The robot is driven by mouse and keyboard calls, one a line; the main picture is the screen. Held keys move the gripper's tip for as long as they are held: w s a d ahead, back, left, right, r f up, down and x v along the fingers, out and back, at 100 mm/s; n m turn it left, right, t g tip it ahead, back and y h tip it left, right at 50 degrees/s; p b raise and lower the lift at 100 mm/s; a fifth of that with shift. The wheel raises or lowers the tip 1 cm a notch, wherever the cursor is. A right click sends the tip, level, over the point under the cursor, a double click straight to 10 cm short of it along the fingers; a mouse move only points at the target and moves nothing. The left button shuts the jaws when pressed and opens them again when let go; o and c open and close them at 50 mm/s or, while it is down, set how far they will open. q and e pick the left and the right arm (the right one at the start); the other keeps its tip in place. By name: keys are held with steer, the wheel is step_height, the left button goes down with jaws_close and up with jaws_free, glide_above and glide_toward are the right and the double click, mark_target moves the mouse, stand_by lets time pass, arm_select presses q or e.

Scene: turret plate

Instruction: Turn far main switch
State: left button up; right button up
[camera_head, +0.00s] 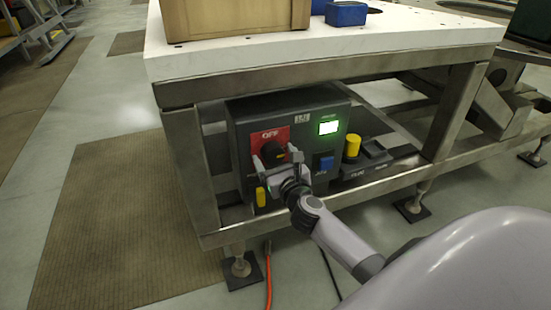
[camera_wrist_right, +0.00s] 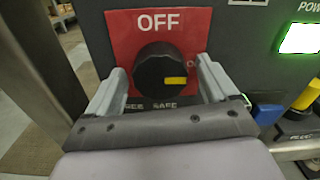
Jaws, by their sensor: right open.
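The main switch is a black round knob (camera_wrist_right: 160,70) with a yellow mark on its right side, on a red plate (camera_wrist_right: 197,20) labelled OFF. In the head view the red plate (camera_head: 265,140) is on the left of a dark control box (camera_head: 300,108) under the table. My right gripper (camera_head: 272,158) is in front of the knob. In the wrist view my right gripper (camera_wrist_right: 160,82) is open, with one finger on each side of the knob. A gap shows between each finger and the knob. The knob's lower edge is close to the gripper's palm. My left gripper is not in view.
A lit green-white display (camera_head: 328,127), a blue button (camera_head: 326,163) and a yellow handle (camera_head: 261,196) are on the box. A yellow-topped button (camera_head: 352,146) stands to the right. The white tabletop (camera_head: 420,32) overhangs the box, and metal frame legs (camera_head: 190,165) flank it.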

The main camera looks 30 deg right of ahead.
steer(key=c, duration=1.1)
steer(key=shift+o, duration=0.2)
